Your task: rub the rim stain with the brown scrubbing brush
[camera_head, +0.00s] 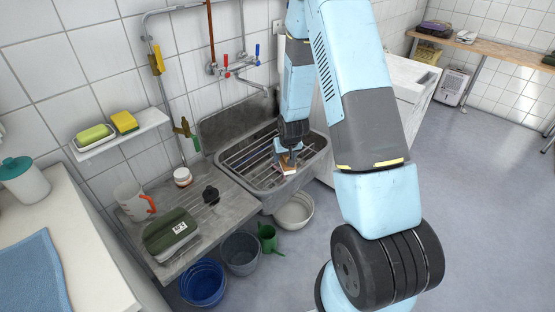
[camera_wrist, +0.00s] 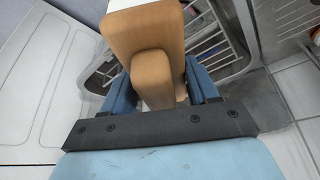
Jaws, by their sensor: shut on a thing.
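The brown scrubbing brush (camera_wrist: 145,35) fills the upper middle of the wrist view, its wooden back and grip block toward the camera. My gripper (camera_wrist: 165,92) is shut on the grip block, a blue finger on each side. In the head view my gripper (camera_head: 288,160) points down over the front right part of the grey sink (camera_head: 262,187), with the brush (camera_head: 288,169) under it at the sink's front rim. The rim stain cannot be made out; the brush and arm cover part of the rim. I cannot tell whether the brush touches the rim.
A metal rack (camera_head: 250,154) lies across the sink. A tap (camera_head: 252,88) reaches over its back. Buckets (camera_head: 203,283) and a white basin (camera_head: 294,211) stand on the floor.

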